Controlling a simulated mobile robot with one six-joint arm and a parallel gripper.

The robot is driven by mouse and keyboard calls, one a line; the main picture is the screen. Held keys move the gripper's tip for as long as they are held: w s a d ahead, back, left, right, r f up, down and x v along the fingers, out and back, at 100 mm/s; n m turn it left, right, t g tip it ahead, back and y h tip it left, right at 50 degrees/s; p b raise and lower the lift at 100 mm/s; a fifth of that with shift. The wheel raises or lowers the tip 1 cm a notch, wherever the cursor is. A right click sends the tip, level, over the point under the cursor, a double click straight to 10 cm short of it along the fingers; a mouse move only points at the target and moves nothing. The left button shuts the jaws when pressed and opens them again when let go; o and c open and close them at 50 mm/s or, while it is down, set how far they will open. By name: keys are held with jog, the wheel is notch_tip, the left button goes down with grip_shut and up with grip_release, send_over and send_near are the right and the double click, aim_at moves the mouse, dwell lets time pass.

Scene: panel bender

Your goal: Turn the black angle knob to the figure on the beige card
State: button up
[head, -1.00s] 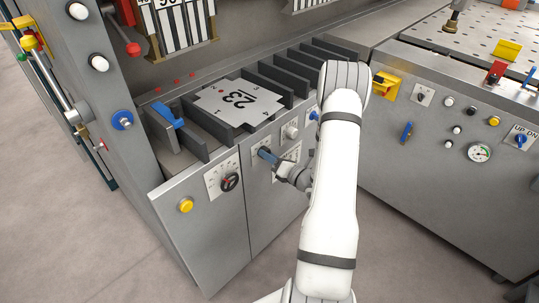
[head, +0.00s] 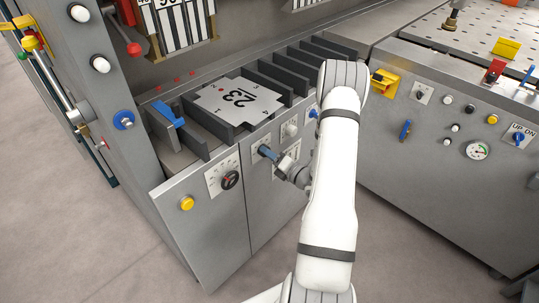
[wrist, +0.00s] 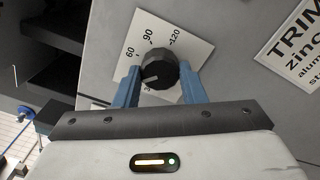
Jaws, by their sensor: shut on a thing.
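My gripper (wrist: 158,88) has its blue fingers on both sides of the black angle knob (wrist: 160,68) and is shut on it. The knob sits on a white dial plate (wrist: 188,48) marked 60, 90 and 120. The knob's white pointer line aims to the lower left in the wrist view, below the 60; the lower part of the dial is mostly hidden. In the head view my gripper (head: 268,154) is against the grey cabinet front and hides the knob. I cannot pick out a beige card with a figure for certain.
A white TRIM card (wrist: 295,45) is right of the dial. In the head view another dark knob (head: 230,180) and a yellow button (head: 187,203) are left of my gripper.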

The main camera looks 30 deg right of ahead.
jog(key=o, duration=1)
jog(key=shift+d, duration=0.1)
jog(key=v, duration=0.7)
jog(key=shift+s+b, duration=0.35)
jog(key=shift+b, duration=0.05)
